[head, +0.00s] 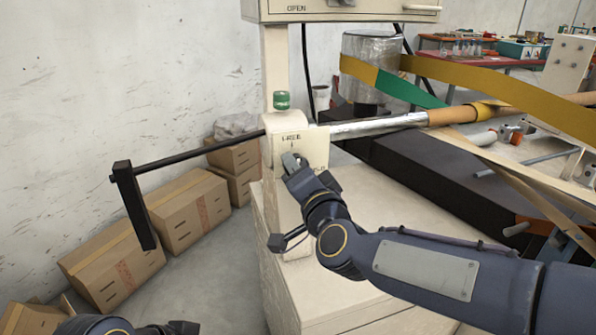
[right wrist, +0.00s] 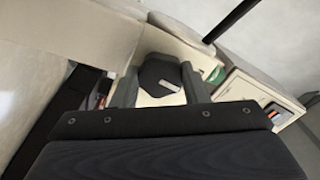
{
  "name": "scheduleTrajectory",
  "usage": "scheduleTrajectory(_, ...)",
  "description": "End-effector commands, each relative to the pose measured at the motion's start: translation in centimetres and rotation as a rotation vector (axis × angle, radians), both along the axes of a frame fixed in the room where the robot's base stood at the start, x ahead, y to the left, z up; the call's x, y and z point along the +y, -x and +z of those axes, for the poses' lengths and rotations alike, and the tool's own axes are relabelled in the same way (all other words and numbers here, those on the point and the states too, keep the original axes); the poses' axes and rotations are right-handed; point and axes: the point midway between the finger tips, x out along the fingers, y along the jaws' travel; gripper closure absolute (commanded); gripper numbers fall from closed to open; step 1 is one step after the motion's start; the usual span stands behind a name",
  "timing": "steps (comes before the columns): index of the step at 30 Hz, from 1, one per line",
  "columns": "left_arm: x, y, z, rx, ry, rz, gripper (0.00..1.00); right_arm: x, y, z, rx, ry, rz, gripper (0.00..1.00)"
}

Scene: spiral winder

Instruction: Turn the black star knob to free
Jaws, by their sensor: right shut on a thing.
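The black star knob (right wrist: 160,74) shows in the right wrist view between the two fingers of my right gripper (right wrist: 160,88), with a pale mark on its face. In the head view my right gripper (head: 294,166) is at the front of the cream winder housing (head: 282,200), shut on the knob and hiding most of it. The word FREE is printed on the plate (head: 291,137) just above the gripper; a second label to the right is partly covered. My left gripper (head: 175,328) only just shows at the bottom left edge, and its fingers cannot be made out.
A black crank arm (head: 135,205) on a thin shaft sticks out left of the housing. A green button (head: 282,100) is on top. Cardboard boxes (head: 188,210) stand by the wall.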

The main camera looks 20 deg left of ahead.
Motion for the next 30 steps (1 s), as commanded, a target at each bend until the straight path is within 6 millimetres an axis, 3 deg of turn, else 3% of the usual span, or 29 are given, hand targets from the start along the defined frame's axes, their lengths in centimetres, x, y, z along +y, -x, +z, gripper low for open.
scheduleTrajectory(6, 0.0, 0.0, 0.0, 0.0, 0.0, 0.0, 0.64, 0.0, 0.0, -0.2, 0.003, 0.001, 0.001, 0.82)
scheduleTrajectory(7, 0.0, 0.0, 0.0, 0.0, 0.0, 0.0, 0.64, 0.0, 0.0, -0.2, 0.003, 0.001, 0.001, 0.57)
scheduleTrajectory(12, 0.0, 0.0, 0.0, 0.0, 0.0, 0.0, 0.64, 0.0, 0.0, -0.1, 0.003, 0.0, 0.001, 0.38)
scheduleTrajectory(22, 0.0, 0.0, -0.1, 0.0, 0.0, 0.0, 0.64, -0.3, 0.4, 0.0, 0.002, -0.001, 0.001, 0.38)
scheduleTrajectory(30, 0.0, 0.0, -0.3, 0.0, 0.0, 0.0, 0.64, -2.7, 4.1, 0.0, 0.0, -0.001, 0.001, 0.38)
